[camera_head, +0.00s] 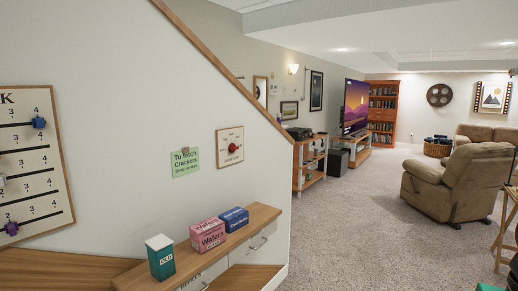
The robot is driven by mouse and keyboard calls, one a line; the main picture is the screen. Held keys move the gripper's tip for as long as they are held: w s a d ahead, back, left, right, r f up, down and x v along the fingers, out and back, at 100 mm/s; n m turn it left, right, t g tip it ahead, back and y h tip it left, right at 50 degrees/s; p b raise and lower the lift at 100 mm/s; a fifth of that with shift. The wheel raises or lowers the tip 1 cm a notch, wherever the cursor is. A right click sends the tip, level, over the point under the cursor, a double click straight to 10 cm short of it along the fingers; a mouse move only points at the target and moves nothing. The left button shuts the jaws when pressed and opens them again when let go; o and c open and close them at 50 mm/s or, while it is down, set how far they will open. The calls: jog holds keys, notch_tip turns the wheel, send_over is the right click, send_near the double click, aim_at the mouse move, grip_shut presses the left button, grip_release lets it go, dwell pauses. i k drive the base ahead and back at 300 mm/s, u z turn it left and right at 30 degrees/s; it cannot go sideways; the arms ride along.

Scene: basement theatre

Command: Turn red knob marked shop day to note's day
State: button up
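The red knob (233,147) sits in the middle of a small wood-framed dial board (230,157) on the white wall. Small marks surround the knob, too small to read, so I cannot tell which day it points at. Left of it, a green note (185,162) on the wall reads "To fetch Crackers", with a smaller "Shop on" line whose day I cannot read surely. My gripper is not in view.
Below them, a wooden ledge (183,261) with drawers holds a green tin (160,257), a pink wafers box (207,234) and a blue box (235,218). A slider board (33,150) hangs at left. Carpet (345,225) is open at centre; a recliner (455,180) stands right.

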aim_at(232, 147)
jog(key=u, duration=0.15)
jog(key=i, duration=0.9)
jog(key=u, duration=0.4)
